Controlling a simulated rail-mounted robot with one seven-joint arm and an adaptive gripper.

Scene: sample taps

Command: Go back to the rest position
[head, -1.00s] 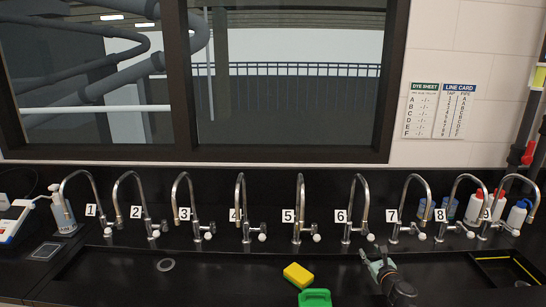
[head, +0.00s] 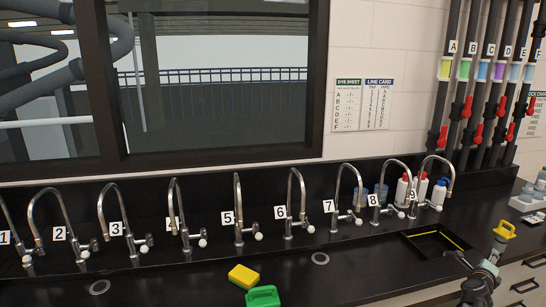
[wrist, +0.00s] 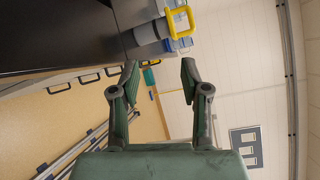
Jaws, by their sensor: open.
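My gripper (head: 476,254) is at the lower right of the head view, near the counter's front edge. In the wrist view my gripper (wrist: 159,78) has its two fingers apart with nothing between them. A grey item with a yellow handle (wrist: 180,22) is beyond the fingertips there, apart from them. A yellow-handled item (head: 504,231) also shows just above my gripper in the head view. A row of numbered taps (head: 238,205) stands along the back of the black counter, clear of my gripper.
A yellow sponge (head: 243,276) and a green object (head: 263,297) lie at the front. A recessed basin (head: 436,242) is left of my gripper. Wash bottles (head: 403,190) stand behind the right taps. Pipes with red valves (head: 462,106) rise at the back right. Drawers (head: 525,283) are below the counter.

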